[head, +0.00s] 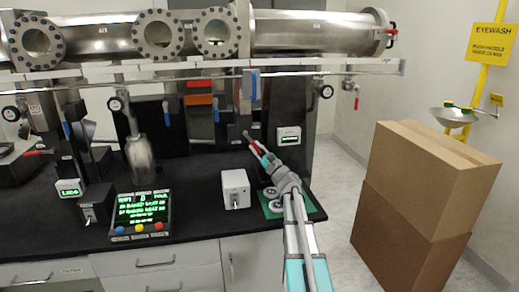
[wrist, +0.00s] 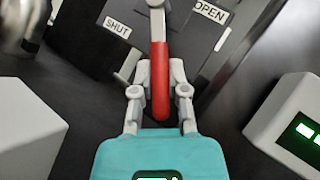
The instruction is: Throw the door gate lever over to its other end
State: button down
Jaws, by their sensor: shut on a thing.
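The door gate lever has a red grip (wrist: 159,82) on a pale metal shaft, with its top end at a grey pivot. In the wrist view it stands between a "SHUT" label (wrist: 117,27) on the left and an "OPEN" label (wrist: 211,12) on the right. My gripper (wrist: 158,92) has its two fingers closed on either side of the red grip, near its lower end. In the head view my gripper (head: 262,155) reaches the small red lever (head: 254,144) at the back of the bench; the labels are too small to read there.
A white box with a green display (head: 289,135) stands close to the right of my gripper. A grey box (head: 236,188) and a console with green text (head: 141,210) sit on the black bench. Stacked cardboard boxes (head: 420,180) stand on the floor at right. A steel chamber (head: 190,35) runs overhead.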

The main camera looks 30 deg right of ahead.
jog(key=shift+a, duration=0.1)
jog(key=c, duration=0.8)
grip_release()
jog(key=shift+s, duration=0.15)
jog(key=shift+o, duration=0.8)
